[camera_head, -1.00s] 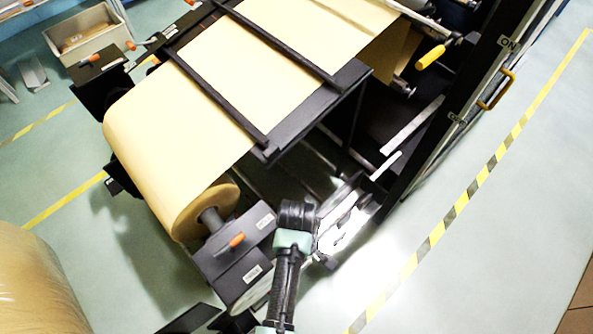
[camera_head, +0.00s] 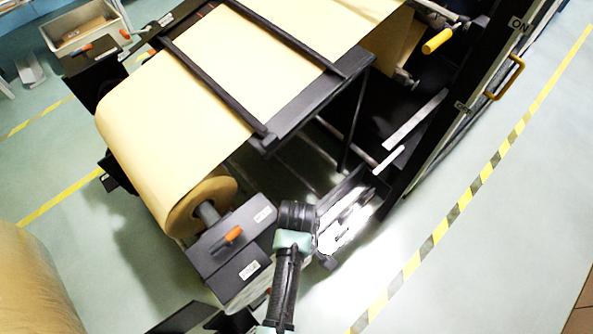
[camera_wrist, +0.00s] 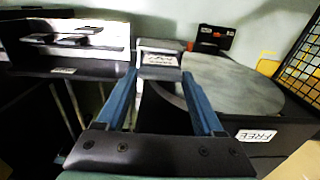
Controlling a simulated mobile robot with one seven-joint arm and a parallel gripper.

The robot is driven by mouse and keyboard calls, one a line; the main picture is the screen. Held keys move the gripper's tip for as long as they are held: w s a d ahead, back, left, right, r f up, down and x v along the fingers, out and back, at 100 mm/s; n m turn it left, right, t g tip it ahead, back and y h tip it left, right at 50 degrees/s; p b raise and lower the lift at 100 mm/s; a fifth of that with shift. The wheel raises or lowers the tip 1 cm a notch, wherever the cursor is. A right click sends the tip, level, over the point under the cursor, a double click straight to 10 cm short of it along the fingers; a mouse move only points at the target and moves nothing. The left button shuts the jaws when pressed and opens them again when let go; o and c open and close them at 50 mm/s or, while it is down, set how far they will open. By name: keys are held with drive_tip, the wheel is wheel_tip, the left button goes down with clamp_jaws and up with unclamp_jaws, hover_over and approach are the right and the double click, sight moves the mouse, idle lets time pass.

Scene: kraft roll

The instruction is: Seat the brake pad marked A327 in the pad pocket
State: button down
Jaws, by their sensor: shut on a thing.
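In the wrist view my gripper (camera_wrist: 159,74) has its two blue fingers shut on a small grey block with a pale marked face (camera_wrist: 160,59), which looks like the brake pad. Its marking is too small to read. In the head view my gripper is hard to make out at the end of my arm, beside the brightly lit tray (camera_head: 347,222), and the pad cannot be made out. The wrist view shows this white tray (camera_wrist: 112,36) at left with dark flat pieces (camera_wrist: 75,35) on it. I cannot identify the pad pocket for certain.
A grey disc (camera_wrist: 235,85) lies beyond the right finger, above a "FREE" label (camera_wrist: 257,136). A dark block with an orange part (camera_wrist: 212,38) stands behind. The kraft roll (camera_head: 165,150) and its dark bracket (camera_head: 230,245) are left of my arm. Floor at right is clear.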

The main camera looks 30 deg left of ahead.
drive_tip(key=shift+f+b, duration=1.55)
drive_tip(key=shift+f, duration=0.75)
drive_tip(key=shift+f, duration=0.5)
unclamp_jaws()
drive_tip(key=shift+r, duration=0.1)
wheel_tip(320, 180, up, 13)
drive_tip(key=shift+f, duration=0.1)
